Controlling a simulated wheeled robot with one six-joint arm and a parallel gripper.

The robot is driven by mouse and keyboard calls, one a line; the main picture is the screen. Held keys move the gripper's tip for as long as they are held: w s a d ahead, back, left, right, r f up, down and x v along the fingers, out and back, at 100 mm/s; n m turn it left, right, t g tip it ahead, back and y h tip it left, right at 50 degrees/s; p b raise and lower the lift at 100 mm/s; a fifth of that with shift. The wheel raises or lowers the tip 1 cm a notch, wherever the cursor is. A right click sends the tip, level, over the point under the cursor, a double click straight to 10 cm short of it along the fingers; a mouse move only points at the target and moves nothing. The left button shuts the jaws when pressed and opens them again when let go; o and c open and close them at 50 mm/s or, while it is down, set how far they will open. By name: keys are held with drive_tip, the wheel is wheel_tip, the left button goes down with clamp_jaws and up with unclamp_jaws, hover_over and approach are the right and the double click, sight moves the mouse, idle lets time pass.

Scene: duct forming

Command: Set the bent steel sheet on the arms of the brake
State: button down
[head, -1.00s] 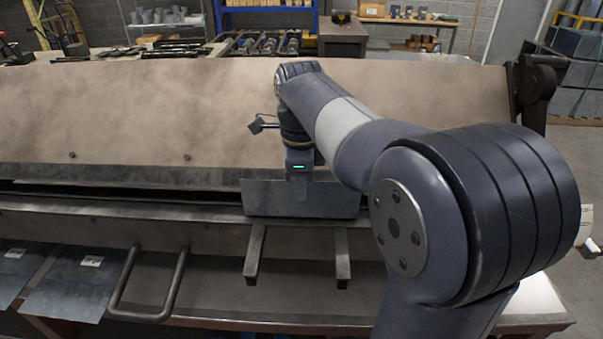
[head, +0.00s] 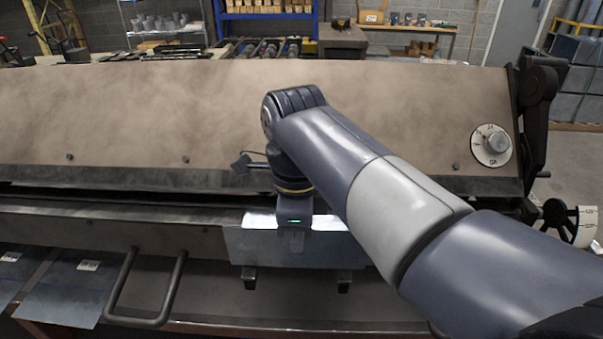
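The bent steel sheet (head: 270,247) is a grey metal plate with a bright upper strip, held level in front of the brake (head: 250,115). It covers most of the two support arms (head: 249,279); only their front ends show below its lower edge. I cannot tell whether the sheet touches the arms. My gripper (head: 294,222) is at the middle of the sheet's upper edge. Its fingers are hidden, but the sheet moves with it, so it appears shut on the sheet.
A U-shaped handle (head: 150,320) sticks out left of the sheet. Flat labelled sheets (head: 65,290) lie at the lower left. A dial (head: 491,145) and a white-faced wheel (head: 585,226) are at the brake's right end.

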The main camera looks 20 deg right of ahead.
drive_tip(key=shift+s+a, duration=0.15)
drive_tip(key=shift+s, duration=0.5)
